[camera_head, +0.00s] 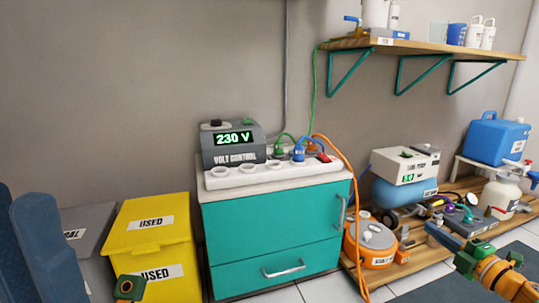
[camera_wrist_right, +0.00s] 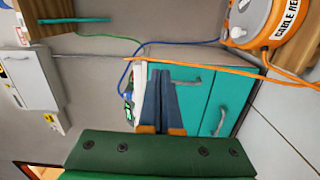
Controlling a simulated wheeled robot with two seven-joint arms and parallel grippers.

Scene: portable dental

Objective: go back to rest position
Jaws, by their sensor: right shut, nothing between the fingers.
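My right gripper (camera_head: 440,234) is at the lower right of the head view, over the low wooden shelf, on my orange and green arm. In the right wrist view its two dark blue fingers (camera_wrist_right: 160,82) lie together, shut and empty. They point towards the teal cabinet (camera_wrist_right: 185,88), with no visible contact. A green and orange part of mine shows at the bottom left of the head view.
The teal cabinet (camera_head: 272,232) carries a volt control box (camera_head: 234,158) reading 230 V and a white power strip (camera_head: 265,174). A yellow used bin (camera_head: 150,215) stands left. An orange cable (camera_head: 352,210) hangs by the cabinet; an orange reel (camera_head: 370,240) and blue compressor (camera_head: 400,191) stand right.

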